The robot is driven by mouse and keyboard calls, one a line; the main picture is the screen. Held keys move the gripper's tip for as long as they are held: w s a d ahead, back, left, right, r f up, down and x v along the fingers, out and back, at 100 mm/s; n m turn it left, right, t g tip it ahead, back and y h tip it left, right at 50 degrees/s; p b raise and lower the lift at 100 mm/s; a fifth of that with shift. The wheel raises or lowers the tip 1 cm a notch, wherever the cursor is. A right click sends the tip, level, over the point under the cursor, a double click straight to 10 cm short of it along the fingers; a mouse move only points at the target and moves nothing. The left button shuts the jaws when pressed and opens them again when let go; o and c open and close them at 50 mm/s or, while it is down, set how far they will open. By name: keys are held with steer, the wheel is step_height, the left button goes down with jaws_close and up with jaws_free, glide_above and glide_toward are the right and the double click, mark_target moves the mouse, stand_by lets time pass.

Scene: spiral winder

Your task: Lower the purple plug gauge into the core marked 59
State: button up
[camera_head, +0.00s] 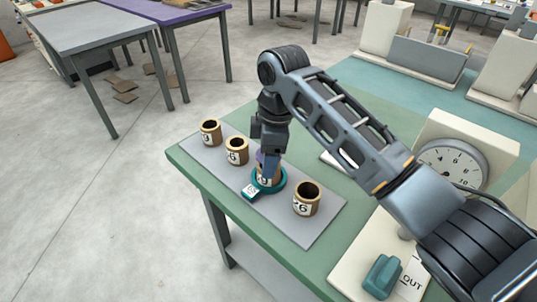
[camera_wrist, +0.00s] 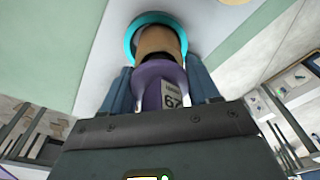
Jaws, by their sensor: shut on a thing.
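The purple plug gauge (camera_wrist: 158,78) is held between the two fingers of my gripper (camera_wrist: 160,68), with a white label that looks like 67. In the head view, my gripper (camera_head: 268,160) is over the third core from the left (camera_head: 264,181), and a little purple shows between the fingers. That core is brown and also shows in the wrist view (camera_wrist: 157,40), straight beyond the gauge. A teal ring (camera_head: 279,187) with a small white tag surrounds its base. The core's number is partly hidden and too small to read. I cannot tell whether the gauge's tip is inside the core.
Two brown cores (camera_head: 210,132) (camera_head: 237,151) stand to the left and one (camera_head: 307,198) to the right, on a grey mat (camera_head: 318,229) on the green table. A dial gauge (camera_head: 452,166) and a teal block (camera_head: 382,277) are at the right.

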steer(key=shift+f+b, duration=0.35)
steer(key=shift+f, duration=0.85)
steer(key=o, duration=1.2)
steer(key=shift+r, duration=0.1)
